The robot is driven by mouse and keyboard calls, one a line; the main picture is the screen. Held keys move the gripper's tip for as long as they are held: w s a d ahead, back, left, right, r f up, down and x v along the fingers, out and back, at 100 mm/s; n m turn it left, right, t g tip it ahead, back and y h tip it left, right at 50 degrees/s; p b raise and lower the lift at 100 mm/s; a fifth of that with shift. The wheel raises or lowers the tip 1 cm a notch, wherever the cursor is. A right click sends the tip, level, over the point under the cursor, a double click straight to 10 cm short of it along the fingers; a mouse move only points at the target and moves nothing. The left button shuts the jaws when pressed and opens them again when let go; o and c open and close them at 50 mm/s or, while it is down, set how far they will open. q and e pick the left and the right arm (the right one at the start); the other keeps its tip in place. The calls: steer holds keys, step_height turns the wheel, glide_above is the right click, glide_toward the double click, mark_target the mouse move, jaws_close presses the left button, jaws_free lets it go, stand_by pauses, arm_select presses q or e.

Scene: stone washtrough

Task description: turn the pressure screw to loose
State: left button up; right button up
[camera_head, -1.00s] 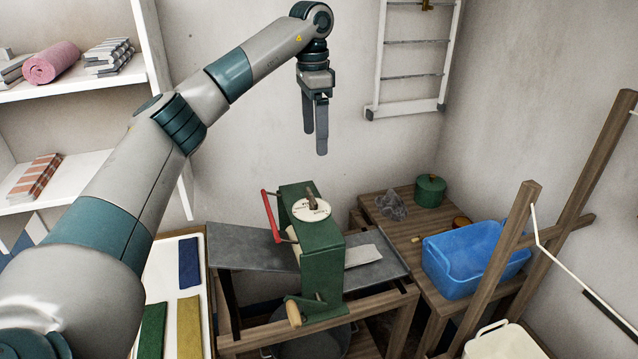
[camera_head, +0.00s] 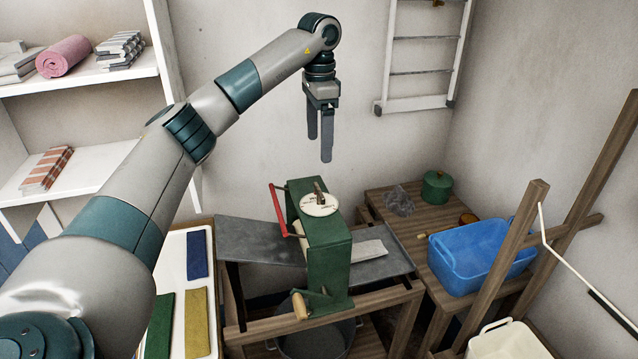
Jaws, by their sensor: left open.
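The pressure screw (camera_head: 319,193) is a small brown handle standing up from a round white dial (camera_head: 318,206) on top of the green wringer (camera_head: 328,262). The dial has markings too small to read. The wringer also has a red lever (camera_head: 278,211) on its left side and a crank with a wooden grip (camera_head: 300,306) low at the front. My left gripper (camera_head: 320,150) hangs pointing down above the screw, apart from it. Its two fingers are open with nothing between them. My right gripper is not in view.
The wringer stands on a wooden frame with grey boards (camera_head: 262,243) and a metal tub below. A blue basin (camera_head: 478,256) and a green pot (camera_head: 436,187) sit on the table at right. Wooden posts (camera_head: 500,275) rise at right. A tray with folded cloths (camera_head: 196,310) lies at left.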

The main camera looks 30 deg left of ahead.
mark_target(319, 189)
arm_select(q)
step_height(319, 189, down, 12)
steer(key=p, duration=0.5)
steer(key=shift+f, duration=0.15)
steer(key=shift+f+p, duration=0.3)
steer(key=shift+f, duration=0.35)
steer(key=shift+c, duration=0.3)
steer(key=c, duration=1)
